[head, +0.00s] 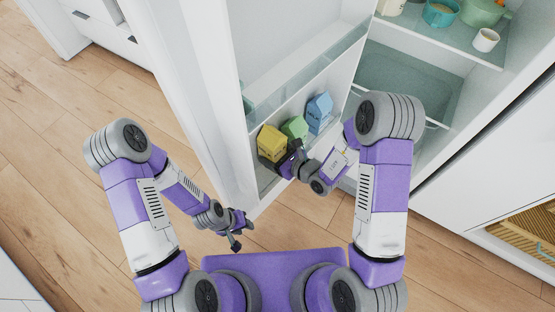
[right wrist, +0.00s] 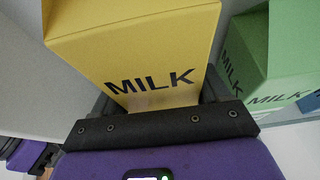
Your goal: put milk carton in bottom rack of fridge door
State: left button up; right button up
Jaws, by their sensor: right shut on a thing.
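The yellow milk carton (head: 271,142) is at the fridge door's bottom rack (head: 267,180), at the left end of a row with a green carton (head: 295,128) and a blue carton (head: 319,112). My right gripper (head: 281,163) is shut on the yellow carton. In the right wrist view the yellow carton (right wrist: 140,50) stands between the dark fingers, its MILK label facing the palm. The green carton (right wrist: 250,60) is close to its right. The yellow carton's base is hidden, so I cannot tell if it touches the rack floor. My left gripper (head: 240,232) is open and empty over the wood floor.
The fridge door stands open, with a clear-fronted upper rack (head: 310,68) above the cartons. Inside the fridge, a glass shelf (head: 425,32) holds a teal pot (head: 440,13), a green pot (head: 484,11) and a white cup (head: 486,40). Floor (head: 110,190) left of the door is clear.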

jog(key=shift+f+b, duration=0.75)
jog(key=shift+f, duration=1.55)
jog(key=shift+f, duration=0.2)
jog(key=o, duration=1.6)
jog(key=shift+r, duration=0.1)
jog(key=shift+s+d+r, duration=0.15)
jog(key=shift+d, duration=0.05)
jog(key=p+v, duration=0.2)
jog(key=v, duration=0.9)
jog(key=shift+s+d+r+p, duration=0.1)
jog(key=shift+s+p, duration=0.05)
jog(key=shift+p, duration=0.2)
